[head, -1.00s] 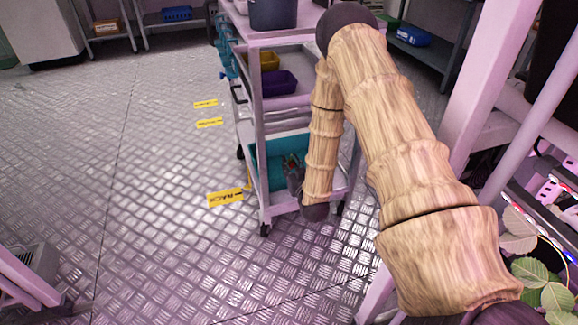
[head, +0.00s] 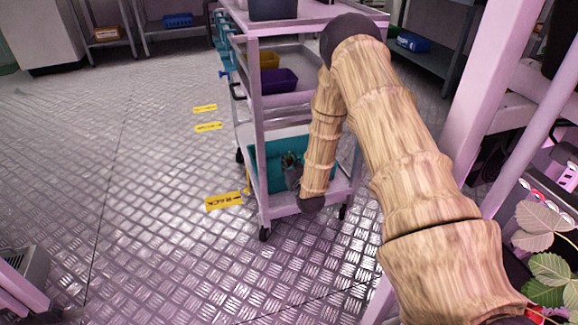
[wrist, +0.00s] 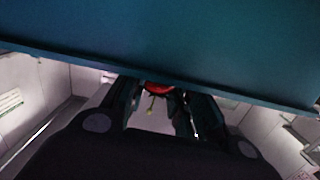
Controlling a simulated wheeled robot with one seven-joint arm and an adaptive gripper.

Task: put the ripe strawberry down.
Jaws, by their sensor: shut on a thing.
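A ripe red strawberry (wrist: 158,88) with a thin yellow-green stem is between the fingers of my gripper (wrist: 160,103) in the wrist view. My gripper is shut on it. In the head view my gripper (head: 291,172) is small and dark, beside the teal crate (head: 262,176) on the cart's lower shelf. The crate also fills the top of the wrist view (wrist: 160,40), its edge just above the strawberry. I cannot tell whether the strawberry touches the crate. The crate's inside is mostly hidden by my arm.
The cart (head: 259,130) has posts close to my arm. Its middle shelf holds a purple bin (head: 275,82) and a yellow bin (head: 268,60); a dark bin (head: 273,8) stands on top. Rack posts (head: 485,110) and strawberry leaves (head: 545,220) are at the right.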

